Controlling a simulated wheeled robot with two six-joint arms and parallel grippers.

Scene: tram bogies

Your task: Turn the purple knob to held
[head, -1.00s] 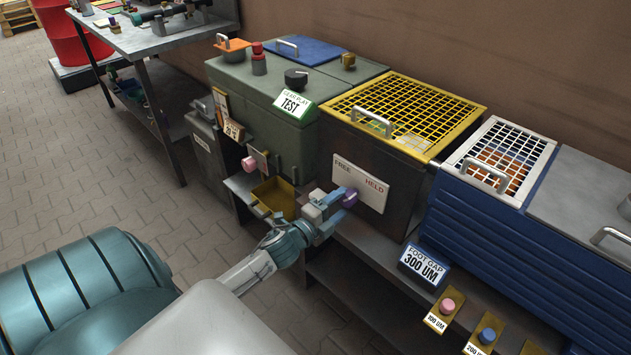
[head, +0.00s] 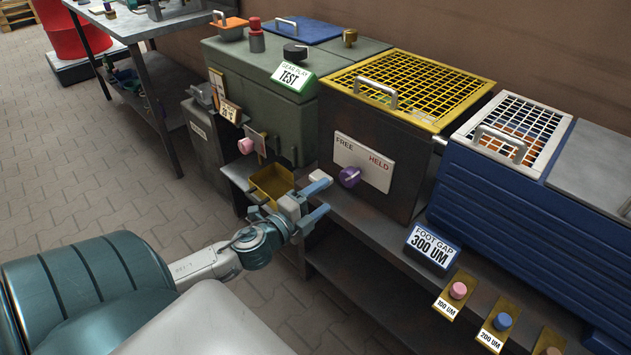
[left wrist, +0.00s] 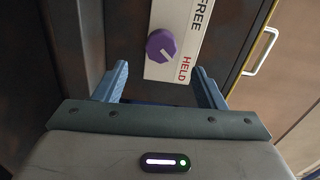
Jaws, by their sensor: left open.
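The purple knob (head: 350,177) sits on a white plate (head: 377,167) marked FREE and HELD, on the front of the dark box with the yellow grid lid. In the left wrist view the knob (left wrist: 160,46) shows whole, and its white mark points towards the HELD lettering. My left gripper (head: 321,198) is open and empty, a short way in front of and to the left of the knob, not touching it. In the left wrist view its two fingers (left wrist: 160,82) stand apart, below the knob in the picture. My right gripper is not in view.
A yellow tray (head: 268,184) and a pink knob (head: 245,146) lie left of the gripper. A FOOT GAP sign (head: 432,247) stands on the shelf at right, with several coloured knobs on brass plates before it.

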